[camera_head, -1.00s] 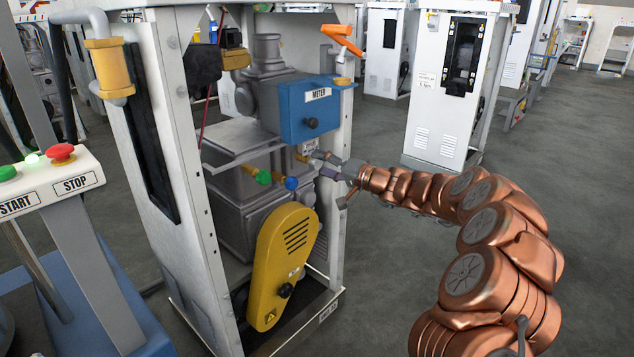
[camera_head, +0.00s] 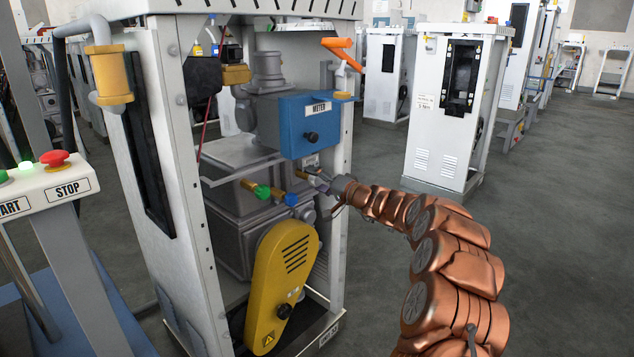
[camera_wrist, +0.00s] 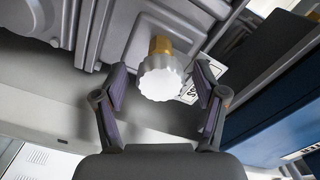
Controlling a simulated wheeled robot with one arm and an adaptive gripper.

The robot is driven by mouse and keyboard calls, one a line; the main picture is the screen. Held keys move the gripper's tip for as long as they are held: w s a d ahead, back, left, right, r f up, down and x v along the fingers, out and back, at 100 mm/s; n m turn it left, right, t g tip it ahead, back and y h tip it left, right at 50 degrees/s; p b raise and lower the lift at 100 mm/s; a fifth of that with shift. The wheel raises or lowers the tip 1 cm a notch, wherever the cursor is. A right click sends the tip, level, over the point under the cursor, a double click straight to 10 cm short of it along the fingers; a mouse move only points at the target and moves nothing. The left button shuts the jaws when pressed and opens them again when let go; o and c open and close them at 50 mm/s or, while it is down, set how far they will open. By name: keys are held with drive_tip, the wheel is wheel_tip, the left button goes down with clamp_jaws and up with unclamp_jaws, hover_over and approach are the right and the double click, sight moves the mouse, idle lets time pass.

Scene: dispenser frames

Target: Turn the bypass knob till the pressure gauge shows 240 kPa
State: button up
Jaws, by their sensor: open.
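A pale fluted knob (camera_wrist: 158,78) on a brass stem shows in the wrist view, in front of grey housing. A label plate beside it is partly hidden, so I cannot read its name. My gripper (camera_wrist: 160,72) is open, with one finger on each side of the knob in the picture. Gaps show on both sides; I cannot tell whether the fingertips reach its depth. In the head view my gripper (camera_head: 318,180) is inside the open dispenser frame, below the blue METER box (camera_head: 311,124). I cannot make out a pressure gauge or its reading.
Green (camera_head: 263,191) and blue (camera_head: 290,199) knobs sit just left of my gripper. A yellow belt cover (camera_head: 280,280) is below. The white cabinet post (camera_head: 345,130) stands close to my wrist. Open floor (camera_head: 570,190) lies to the right.

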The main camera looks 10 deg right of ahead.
drive_tip(key=c, duration=1.1)
drive_tip(key=shift+c, duration=0.2)
drive_tip(key=m+p, duration=0.2)
drive_tip(key=m, duration=0.1)
drive_tip(key=shift+a+r+m+p, duration=0.1)
drive_tip(key=shift+r+m+p, duration=0.05)
drive_tip(key=shift+m+p, duration=0.25)
drive_tip(key=m+p, duration=0.1)
drive_tip(key=m, duration=0.1)
drive_tip(key=shift+m+p, duration=0.4)
drive_tip(key=m+p, duration=0.2)
drive_tip(key=m, duration=0.1)
drive_tip(key=shift+m+p, duration=0.8)
drive_tip(key=shift+m, duration=1)
